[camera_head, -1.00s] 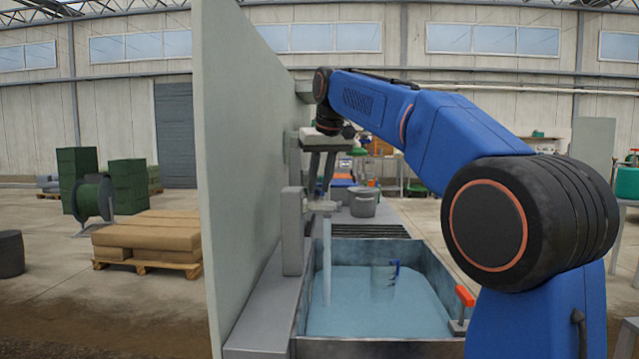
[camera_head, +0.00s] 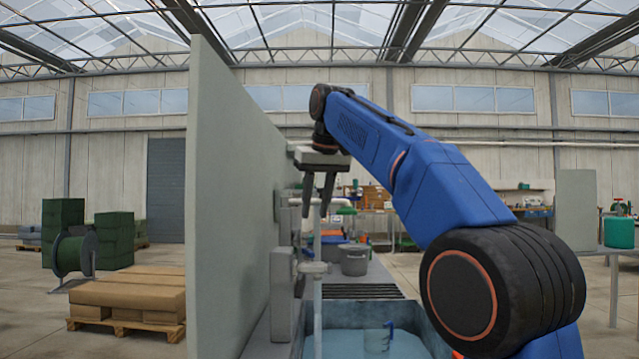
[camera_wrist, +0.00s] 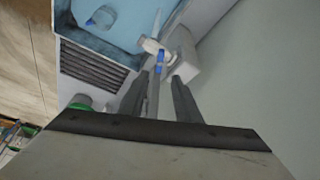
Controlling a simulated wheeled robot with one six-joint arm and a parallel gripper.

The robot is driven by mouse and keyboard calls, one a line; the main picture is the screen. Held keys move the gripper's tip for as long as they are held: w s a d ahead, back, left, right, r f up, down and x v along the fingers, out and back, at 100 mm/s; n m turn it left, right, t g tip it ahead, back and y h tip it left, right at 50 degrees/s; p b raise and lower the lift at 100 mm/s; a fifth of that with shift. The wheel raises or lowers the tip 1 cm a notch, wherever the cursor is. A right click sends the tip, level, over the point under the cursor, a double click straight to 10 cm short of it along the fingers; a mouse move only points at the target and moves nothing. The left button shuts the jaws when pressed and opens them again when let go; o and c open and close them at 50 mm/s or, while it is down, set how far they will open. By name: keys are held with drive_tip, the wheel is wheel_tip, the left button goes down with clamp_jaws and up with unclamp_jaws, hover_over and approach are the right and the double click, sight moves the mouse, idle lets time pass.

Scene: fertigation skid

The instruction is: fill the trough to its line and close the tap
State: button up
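The trough (camera_head: 432,333) stands at the bottom of the head view, its near part cut off, with blue water in it. Its fill line cannot be made out. The tap (camera_head: 314,268) is above the trough's left side, and a pale stream (camera_head: 318,325) falls from it into the water. The tap also shows in the wrist view (camera_wrist: 152,46), with a blue part beside it. My gripper (camera_head: 315,214) points down above the tap. In the wrist view its fingers (camera_wrist: 158,82) are apart, with a thin pale upright rod between them in the picture; contact cannot be told.
A clear jug with a blue handle (camera_head: 377,341) stands in the water. A tall grey panel (camera_head: 235,190) rises left of the tap. A grey pot (camera_head: 354,259) stands behind the trough, beyond a dark grate (camera_head: 362,291). An orange handle (camera_head: 457,354) is at the trough's right.

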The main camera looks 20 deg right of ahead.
sight(308, 251)
drive_tip(key=v, duration=0.6)
drive_tip(key=shift+s+r, duration=0.2)
drive_tip(key=shift+r, duration=0.1)
idle(0.9)
drive_tip(key=shift+f, duration=0.1)
drive_tip(key=x, duration=1.7)
drive_tip(key=shift+w+d, duration=0.1)
drive_tip(key=shift+w, duration=0.05)
clamp_jaws()
